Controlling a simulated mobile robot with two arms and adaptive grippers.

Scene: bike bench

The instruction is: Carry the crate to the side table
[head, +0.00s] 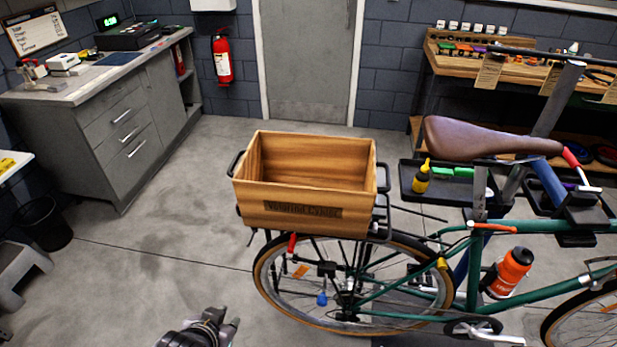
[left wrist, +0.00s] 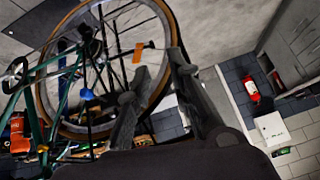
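The crate (head: 302,208) is an open wooden box with a dark nameplate and black side handles. It sits upright on the rear rack of the green bike (head: 410,290) in the head view and looks empty. My left gripper (head: 225,318) is low at the bottom edge, in front of and below the crate, apart from it. In the left wrist view my left gripper's fingers (left wrist: 155,95) are spread with nothing held between them. My right gripper is not in view. A white-topped table (head: 12,165) is cut off at the left edge; I cannot tell if it is the side table.
A grey cabinet (head: 120,125) stands at the back left and a wooden workbench (head: 480,68) at the back right. A black bin (head: 42,225) and a grey step stool (head: 18,268) are at the left. The floor (head: 165,215) left of the bike is clear.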

